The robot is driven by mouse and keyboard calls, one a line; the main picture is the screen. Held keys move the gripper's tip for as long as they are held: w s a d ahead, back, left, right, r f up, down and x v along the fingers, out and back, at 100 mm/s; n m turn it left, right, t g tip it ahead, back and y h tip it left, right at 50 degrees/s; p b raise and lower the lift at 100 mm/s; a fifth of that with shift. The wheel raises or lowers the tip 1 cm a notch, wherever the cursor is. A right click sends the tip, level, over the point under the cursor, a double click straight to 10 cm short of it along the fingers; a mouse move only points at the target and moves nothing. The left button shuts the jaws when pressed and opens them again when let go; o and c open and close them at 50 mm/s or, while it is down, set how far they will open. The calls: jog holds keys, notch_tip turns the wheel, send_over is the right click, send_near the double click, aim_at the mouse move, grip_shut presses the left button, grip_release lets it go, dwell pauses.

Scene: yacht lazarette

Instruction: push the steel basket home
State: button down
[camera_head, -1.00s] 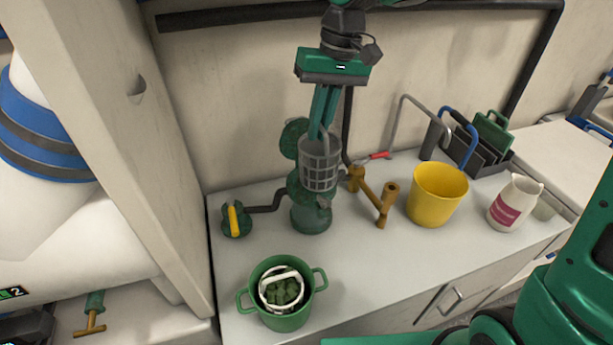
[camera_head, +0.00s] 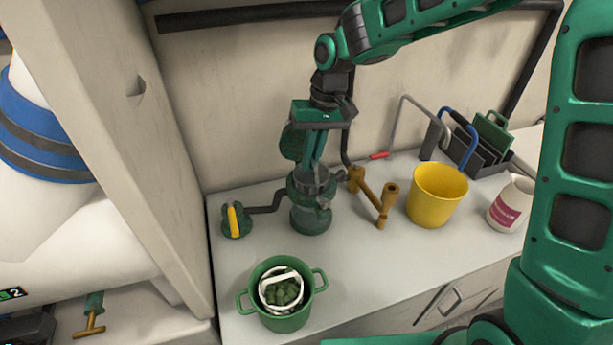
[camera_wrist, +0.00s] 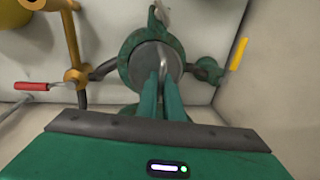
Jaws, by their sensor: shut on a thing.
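The steel basket (camera_head: 316,182) sits down in the green strainer body (camera_head: 310,217), with only its upper part showing above the rim in the head view. In the wrist view the basket's round grey top (camera_wrist: 140,66) lies within the green ring of the strainer body (camera_wrist: 128,50). My gripper (camera_head: 316,166) is above it, pointing down, with its green fingers shut on the basket's handle. The fingertips (camera_wrist: 160,76) are close together at the handle in the wrist view. How deep the basket sits is hidden.
A yellow-handled valve (camera_head: 235,220) is left of the strainer. A brass-coloured fitting (camera_head: 372,196) and yellow bucket (camera_head: 437,194) are right. A green pot (camera_head: 285,322) stands in front. A white jug (camera_head: 509,204) is far right. The counter between them is clear.

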aim_at(311, 177)
jog(key=shift+f, duration=3)
jog(key=c, duration=1.9)
grip_release()
jog(key=shift+f, duration=0.1)
jog(key=r, duration=0.4)
jog(key=d+r, duration=0.1)
jog(key=r, duration=0.3)
jog(key=d+r, duration=0.1)
jog(key=r, duration=0.3)
jog(key=shift+w+d, duration=0.1)
jog(key=shift+w, duration=0.15)
